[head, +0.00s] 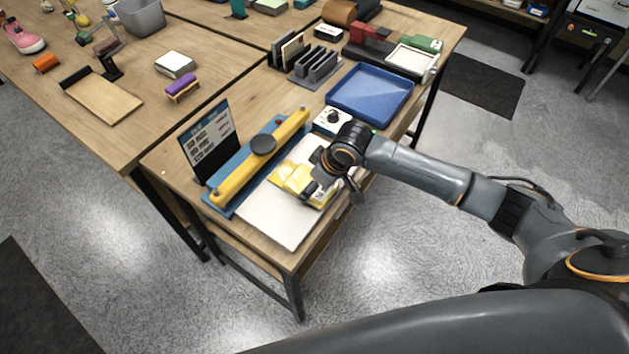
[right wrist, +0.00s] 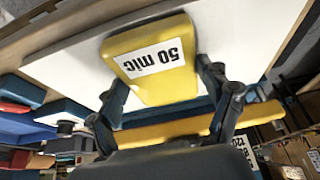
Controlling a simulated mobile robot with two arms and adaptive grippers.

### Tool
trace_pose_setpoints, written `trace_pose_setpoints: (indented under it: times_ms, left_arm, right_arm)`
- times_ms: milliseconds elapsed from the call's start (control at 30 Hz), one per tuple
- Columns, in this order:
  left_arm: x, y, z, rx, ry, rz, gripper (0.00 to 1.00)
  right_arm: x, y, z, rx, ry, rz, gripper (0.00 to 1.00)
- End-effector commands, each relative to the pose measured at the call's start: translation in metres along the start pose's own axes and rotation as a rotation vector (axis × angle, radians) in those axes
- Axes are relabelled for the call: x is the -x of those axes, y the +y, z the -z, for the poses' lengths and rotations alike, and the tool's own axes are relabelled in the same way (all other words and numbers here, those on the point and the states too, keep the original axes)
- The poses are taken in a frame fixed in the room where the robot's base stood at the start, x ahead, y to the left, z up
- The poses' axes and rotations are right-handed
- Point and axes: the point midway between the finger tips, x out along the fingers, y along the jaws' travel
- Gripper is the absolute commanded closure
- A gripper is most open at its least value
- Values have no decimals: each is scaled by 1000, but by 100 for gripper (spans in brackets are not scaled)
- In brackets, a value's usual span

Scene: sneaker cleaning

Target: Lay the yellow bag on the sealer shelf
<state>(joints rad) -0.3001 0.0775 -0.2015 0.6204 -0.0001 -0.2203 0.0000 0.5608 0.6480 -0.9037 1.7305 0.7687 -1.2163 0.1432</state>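The yellow bag (head: 289,178), with a white label, is over the white sealer shelf (head: 275,222) in the head view. In the right wrist view the bag (right wrist: 165,80) shows its label "50 mic" against the white shelf (right wrist: 235,45). My right gripper (head: 317,176) is at the bag, with one finger beside each side of it. Whether the fingers press on it is unclear, as is whether the bag rests fully on the shelf. The sealer has a long yellow arm (head: 233,178) on a blue base, just left of the shelf. My left gripper is out of view.
A sign (head: 208,142) stands left of the sealer. A white box with a black knob (head: 332,121) and a blue tray (head: 371,93) lie behind the shelf. Dark upright dividers (head: 315,66) stand farther back. The shelf's front part is bare.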

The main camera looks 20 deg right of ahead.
Motion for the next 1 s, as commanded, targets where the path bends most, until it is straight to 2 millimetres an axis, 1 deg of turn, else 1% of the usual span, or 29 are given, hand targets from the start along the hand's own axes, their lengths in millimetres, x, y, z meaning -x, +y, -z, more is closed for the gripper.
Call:
trace_pose_setpoints:
  times_ms: [33,100,367,467,567,667,900,1000]
  left_arm:
    - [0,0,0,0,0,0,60]
    - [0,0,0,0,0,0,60]
    - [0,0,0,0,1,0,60]
    - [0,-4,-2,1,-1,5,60]
    - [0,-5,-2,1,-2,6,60]
    - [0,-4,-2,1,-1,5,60]
    - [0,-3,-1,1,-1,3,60]
    - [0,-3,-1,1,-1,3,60]
  right_arm:
    - [0,0,0,0,0,0,13]
    - [0,0,0,0,0,0,0]
    - [0,0,0,0,0,0,0]
    - [1,0,0,0,0,0,0]
    - [6,1,0,0,0,-1,0]
    - [20,1,1,1,3,-2,0]
    - [72,1,1,1,3,-3,0]
    - [91,1,0,2,2,-2,0]
